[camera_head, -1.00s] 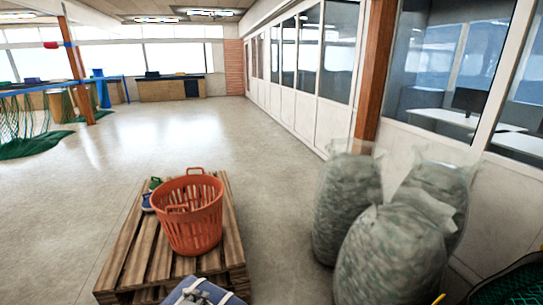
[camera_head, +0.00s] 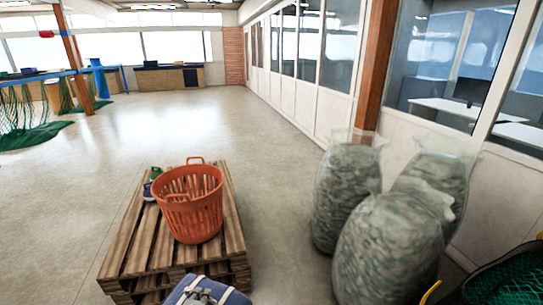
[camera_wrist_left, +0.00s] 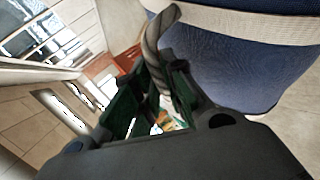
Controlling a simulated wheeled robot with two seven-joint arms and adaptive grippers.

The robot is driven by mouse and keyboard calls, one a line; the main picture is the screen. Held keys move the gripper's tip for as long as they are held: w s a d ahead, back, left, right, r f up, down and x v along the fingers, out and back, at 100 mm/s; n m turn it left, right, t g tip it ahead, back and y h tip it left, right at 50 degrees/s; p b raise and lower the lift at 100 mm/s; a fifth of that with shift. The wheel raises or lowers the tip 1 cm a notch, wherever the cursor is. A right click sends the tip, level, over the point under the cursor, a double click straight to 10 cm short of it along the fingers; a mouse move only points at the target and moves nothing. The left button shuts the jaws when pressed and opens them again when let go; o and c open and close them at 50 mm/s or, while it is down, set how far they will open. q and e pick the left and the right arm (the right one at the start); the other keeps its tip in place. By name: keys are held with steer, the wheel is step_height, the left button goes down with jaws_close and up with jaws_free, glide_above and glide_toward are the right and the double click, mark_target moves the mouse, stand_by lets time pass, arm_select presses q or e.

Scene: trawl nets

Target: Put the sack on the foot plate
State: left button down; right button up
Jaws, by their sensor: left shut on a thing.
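A blue sack (camera_head: 232,297) with white straps shows at the bottom edge of the head view, mostly cut off. In the left wrist view the blue sack (camera_wrist_left: 225,65) fills the upper right, with a pale band across it and a grey twisted handle. My left gripper (camera_wrist_left: 165,100) is shut on this handle, and the sack hangs beside the fingers. In the head view the left gripper (camera_head: 198,294) shows only partly on top of the sack, in front of the pallet. My right gripper is out of view. I cannot make out a foot plate.
A wooden pallet (camera_head: 148,245) carries an orange basket (camera_head: 190,210) and small items. Several full clear bags (camera_head: 388,250) stand at the right by the wall. A yellow tube (camera_head: 430,292) and dark green netting (camera_head: 510,280) lie at the lower right.

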arm_select(q)
steer(key=w+r+m+h, duration=0.1)
steer(key=w+r, duration=0.5)
steer(key=r, duration=0.3)
steer(key=shift+w+a, duration=0.3)
steer(key=shift+w, duration=0.1)
stand_by(0.4)
steer(key=shift+s+f, duration=1.2)
steer(key=shift+f, duration=0.3)
steer(key=shift+s+f, duration=1.15)
steer(key=shift+f, duration=0.3)
steer(key=shift+f+m+h, duration=0.15)
steer(key=shift+m+h, duration=0.75)
steer(key=shift+m, duration=0.1)
stand_by(0.5)
